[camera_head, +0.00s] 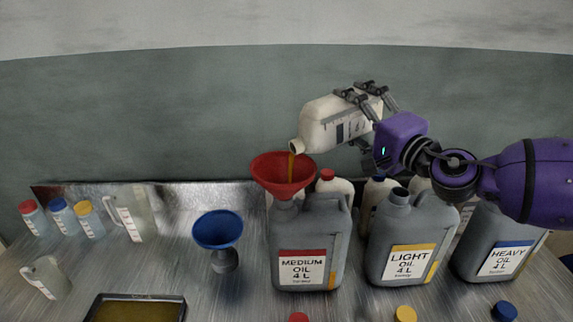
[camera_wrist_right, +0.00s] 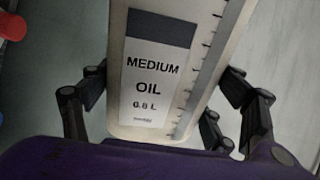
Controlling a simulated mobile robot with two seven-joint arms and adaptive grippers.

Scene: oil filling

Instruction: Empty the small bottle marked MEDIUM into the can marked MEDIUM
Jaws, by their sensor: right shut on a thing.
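My right gripper (camera_head: 362,101) is shut on the small white bottle (camera_head: 325,126), which is tilted with its mouth down to the left. In the right wrist view the bottle's label (camera_wrist_right: 155,85) reads MEDIUM OIL 0.8 L, with gripper fingers on both sides. A thin amber stream (camera_head: 290,162) runs from its mouth into a red funnel (camera_head: 283,181). The funnel sits in the neck of the grey can (camera_head: 318,232) labelled MEDIUM OIL 4 L. The bottle is above the funnel, apart from it. My left gripper is not in view.
The LIGHT can (camera_head: 400,225) and HEAVY can (camera_head: 490,235) stand to the right. A blue funnel (camera_head: 218,230) stands to the left. A dark-rimmed tray (camera_head: 180,299), jugs (camera_head: 137,215) and small bottles (camera_head: 90,220) are farther left. Loose caps (camera_head: 405,314) lie at the front.

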